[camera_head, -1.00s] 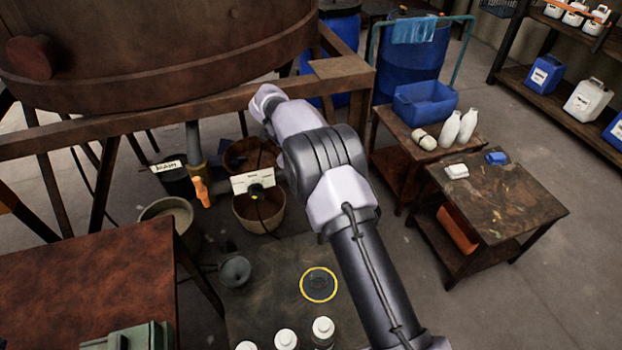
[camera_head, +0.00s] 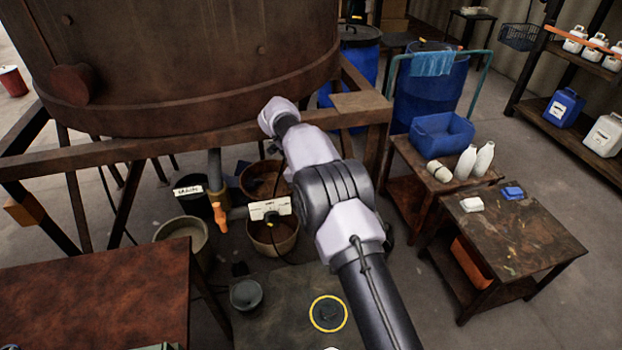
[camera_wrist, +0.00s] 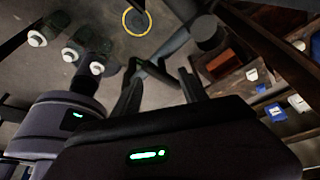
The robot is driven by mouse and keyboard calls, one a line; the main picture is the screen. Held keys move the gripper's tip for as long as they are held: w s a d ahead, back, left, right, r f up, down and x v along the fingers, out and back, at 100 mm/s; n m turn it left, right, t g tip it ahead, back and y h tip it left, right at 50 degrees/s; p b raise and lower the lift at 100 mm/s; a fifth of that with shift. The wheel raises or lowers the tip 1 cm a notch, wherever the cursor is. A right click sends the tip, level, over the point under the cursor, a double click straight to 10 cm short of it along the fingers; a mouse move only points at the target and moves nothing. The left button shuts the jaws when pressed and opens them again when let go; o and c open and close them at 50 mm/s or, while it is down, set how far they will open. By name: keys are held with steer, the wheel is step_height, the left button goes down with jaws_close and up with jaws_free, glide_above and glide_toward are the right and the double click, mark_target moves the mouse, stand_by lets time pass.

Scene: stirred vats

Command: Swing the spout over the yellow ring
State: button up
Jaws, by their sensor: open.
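The yellow ring (camera_head: 328,313) lies flat on a dark tabletop, right of a grey cup-like vessel (camera_head: 246,294). It also shows at the top of the wrist view (camera_wrist: 137,21). In the wrist view my gripper (camera_wrist: 158,70) is open, and the ring lies beyond its fingers. A dark bent bar (camera_wrist: 155,72) shows between or just behind the fingertips; I cannot tell whether it is the spout or touches them. In the head view a pipe with an orange valve handle (camera_head: 220,214) hangs under the vat. I cannot make out the spout for certain. My arm hides my gripper there.
The rusty vat (camera_head: 190,60) stands on a brown frame (camera_head: 150,145) at the upper left.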

steer(key=p+v, duration=0.4)
steer(key=v, duration=0.2)
steer(key=shift+r, duration=0.15)
steer(key=shift+a, duration=0.15)
steer(key=s+d+r+n+t+y+b, duration=0.25)
steer(key=s+r+n, duration=0.3)
steer(key=r, duration=0.45)
steer(key=s+d+r+n+t+y+b, duration=0.1)
steer(key=s+d+r+n, duration=0.35)
steer(key=s+r, duration=0.4)
steer(key=s+f+n+t+y+b, duration=0.1)
steer(key=s+n, duration=0.3)
steer(key=s, duration=0.7)
steer(key=s+f+n+t+y+b, duration=0.1)
steer(key=s+f+n+t, duration=0.2)
steer(key=s, duration=0.8)
steer(key=shift+s+d+f+n, duration=0.2)
steer(key=shift+f+n, duration=0.35)
steer(key=shift+n, duration=0.15)
